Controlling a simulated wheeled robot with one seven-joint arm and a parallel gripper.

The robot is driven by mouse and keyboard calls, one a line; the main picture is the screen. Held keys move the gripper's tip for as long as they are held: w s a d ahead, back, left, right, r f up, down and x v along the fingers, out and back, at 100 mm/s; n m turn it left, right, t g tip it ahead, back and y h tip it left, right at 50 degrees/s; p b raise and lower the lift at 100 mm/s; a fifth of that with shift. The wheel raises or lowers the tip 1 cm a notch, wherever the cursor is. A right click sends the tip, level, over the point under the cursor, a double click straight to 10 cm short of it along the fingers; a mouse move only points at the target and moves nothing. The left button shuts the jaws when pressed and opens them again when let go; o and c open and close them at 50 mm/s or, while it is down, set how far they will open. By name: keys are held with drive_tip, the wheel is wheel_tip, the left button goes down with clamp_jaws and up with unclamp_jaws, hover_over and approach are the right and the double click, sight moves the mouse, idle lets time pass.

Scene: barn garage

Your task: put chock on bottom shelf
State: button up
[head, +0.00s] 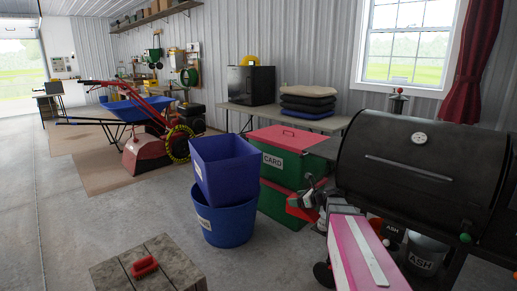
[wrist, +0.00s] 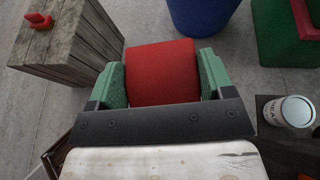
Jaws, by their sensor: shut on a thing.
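My gripper (head: 312,197) is shut on a red block-like chock (wrist: 162,72), with one green finger on each side of it in the wrist view. The chock (head: 299,208) also shows in the head view, held in the air in front of the red and green bins. The lower part of the chock is hidden by my gripper in the wrist view. A dark flat surface (wrist: 267,103) with a pale can (wrist: 297,111) lies right of my gripper. I cannot tell whether it is the bottom shelf.
A wooden crate (head: 155,262) with a small red object (head: 144,267) stands at front left. Blue bins (head: 226,222) stand left of my gripper. A black grill (head: 425,165) stands close at right, with an ash bucket (head: 426,254) below. Open floor lies at left.

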drive_tip(key=s+d+r, duration=0.1)
drive_tip(key=s+r, duration=0.8)
drive_tip(key=s, duration=0.3)
drive_tip(key=shift+s, duration=0.25)
